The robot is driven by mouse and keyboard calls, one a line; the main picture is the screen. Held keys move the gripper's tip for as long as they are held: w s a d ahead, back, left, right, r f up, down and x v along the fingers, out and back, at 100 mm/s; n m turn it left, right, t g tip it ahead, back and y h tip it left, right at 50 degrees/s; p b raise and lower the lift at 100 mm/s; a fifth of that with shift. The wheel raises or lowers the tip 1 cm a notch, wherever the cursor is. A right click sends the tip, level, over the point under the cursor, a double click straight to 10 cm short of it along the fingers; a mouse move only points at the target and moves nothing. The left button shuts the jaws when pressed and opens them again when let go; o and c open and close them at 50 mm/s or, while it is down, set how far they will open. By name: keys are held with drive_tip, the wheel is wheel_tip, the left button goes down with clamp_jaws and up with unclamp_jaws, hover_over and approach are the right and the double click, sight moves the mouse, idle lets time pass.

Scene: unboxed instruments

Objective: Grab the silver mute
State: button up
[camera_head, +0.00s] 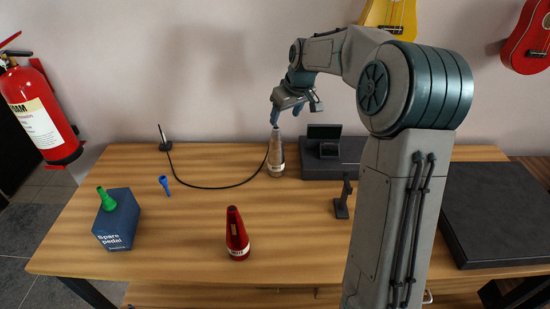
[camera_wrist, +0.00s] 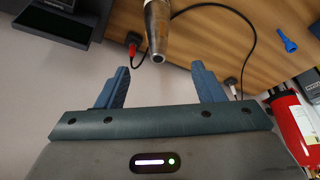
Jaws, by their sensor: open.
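The silver mute (camera_head: 276,156) stands upright on the wooden table, towards the back, beside a dark box. In the wrist view the silver mute (camera_wrist: 157,28) shows its narrow tip pointing towards my gripper, and its base is cut off by the frame's top edge. My gripper (camera_head: 276,120) is above the mute's tip in the head view. In the wrist view the two blue fingers of my gripper (camera_wrist: 160,75) are spread apart and empty, and the tip lies between and just beyond them.
A red mute (camera_head: 237,238) stands nearer the front. A blue box (camera_head: 117,222) carries a green mute (camera_head: 106,199). A small blue mouthpiece-like piece (camera_head: 165,186) lies at left. A black stand (camera_head: 343,200) stands at right.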

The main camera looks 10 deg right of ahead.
sight(275, 137)
drive_tip(key=x, duration=0.8)
drive_tip(key=shift+w+f, duration=0.25)
drive_tip(key=shift+w, duration=0.25)
drive_tip(key=shift+w+p+x, duration=0.15)
drive_tip(key=shift+p+x, duration=0.25)
drive_tip(key=shift+x, duration=1)
drive_tip(key=shift+w+p+x, duration=0.15)
drive_tip(key=shift+p+x, duration=0.25)
drive_tip(key=shift+x, duration=0.95)
drive_tip(key=shift+r, duration=0.1)
drive_tip(key=shift+c, duration=0.3)
clamp_jaws()
